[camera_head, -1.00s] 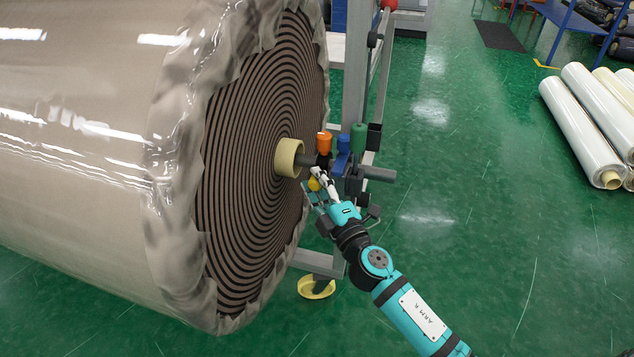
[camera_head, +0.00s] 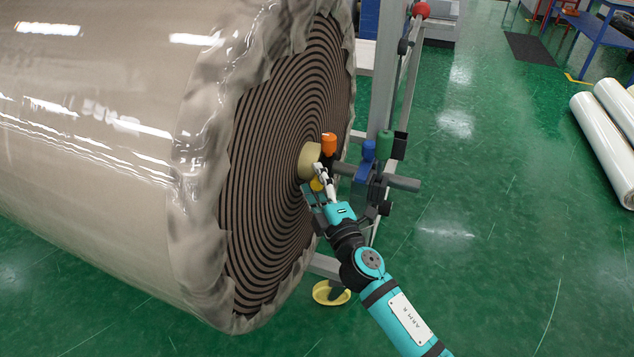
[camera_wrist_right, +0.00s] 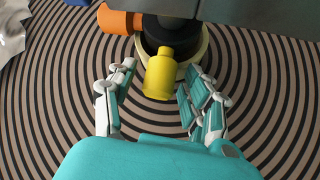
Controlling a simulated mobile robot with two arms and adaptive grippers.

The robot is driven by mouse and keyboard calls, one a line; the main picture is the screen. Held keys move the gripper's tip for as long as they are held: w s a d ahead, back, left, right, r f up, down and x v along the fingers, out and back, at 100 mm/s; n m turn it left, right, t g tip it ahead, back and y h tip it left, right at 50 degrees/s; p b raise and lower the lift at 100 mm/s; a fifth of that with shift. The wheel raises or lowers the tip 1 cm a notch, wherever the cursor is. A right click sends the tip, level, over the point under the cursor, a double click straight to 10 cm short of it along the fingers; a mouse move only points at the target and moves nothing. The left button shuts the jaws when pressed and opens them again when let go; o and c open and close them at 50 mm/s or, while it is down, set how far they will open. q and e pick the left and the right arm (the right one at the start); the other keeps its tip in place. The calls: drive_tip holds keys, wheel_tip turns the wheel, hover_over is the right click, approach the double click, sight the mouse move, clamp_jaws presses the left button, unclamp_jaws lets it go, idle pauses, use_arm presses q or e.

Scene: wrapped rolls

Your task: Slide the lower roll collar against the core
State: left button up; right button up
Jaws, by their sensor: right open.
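The lower roll (camera_head: 285,160) is large, wrapped in clear film, with a spiral brown end face and a cream core (camera_head: 309,161). A black collar (camera_wrist_right: 170,32) with an orange knob (camera_head: 329,144) and a yellow knob (camera_wrist_right: 160,74) sits on the grey shaft (camera_head: 402,183) at the core's mouth. In the right wrist view the cream core (camera_wrist_right: 204,52) rings the collar; I cannot tell whether they touch. My right gripper (camera_head: 318,180) is open, its fingers (camera_wrist_right: 158,103) on either side of and below the yellow knob. My left gripper is out of view.
A yellow dish (camera_head: 331,293) lies on the floor below. White rolls (camera_head: 603,140) lie at the right. The green floor between is clear.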

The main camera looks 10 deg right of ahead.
drive_tip(key=shift+s+f, duration=0.15)
drive_tip(key=shift+s, duration=0.1)
drive_tip(key=v, duration=1.1)
drive_tip(key=shift+s, duration=0.3)
drive_tip(key=shift+d, duration=0.1)
